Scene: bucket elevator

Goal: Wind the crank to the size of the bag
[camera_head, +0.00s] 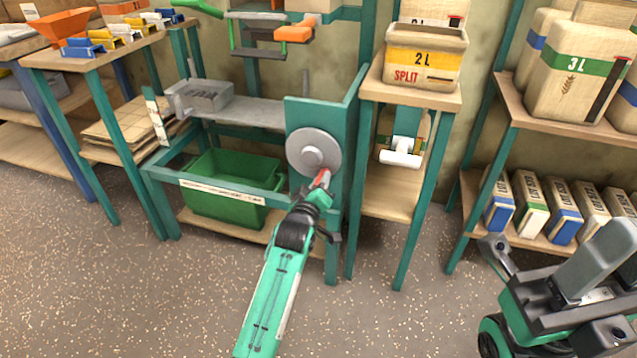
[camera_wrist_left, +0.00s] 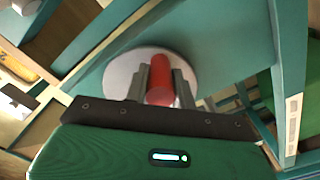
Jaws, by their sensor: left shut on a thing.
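The crank is a grey disc (camera_head: 314,152) on a green panel, with a red handle (camera_head: 322,180) at its lower right. In the left wrist view the red handle (camera_wrist_left: 161,82) stands between the grey fingers, with the crank disc (camera_wrist_left: 125,70) behind it. My left gripper (camera_head: 321,187) is shut on this handle. A tan bag (camera_head: 425,55) marked "2 L" and "SPLIT" stands upright on a small wooden table right of the crank. Parts of my right arm (camera_head: 570,290) show at the lower right; its finger state is unclear.
A green bin (camera_head: 232,188) sits under the machine frame. Larger "3 L" bags (camera_head: 580,72) stand on the right shelf, with several upright packs (camera_head: 532,205) below. The speckled floor in front is clear.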

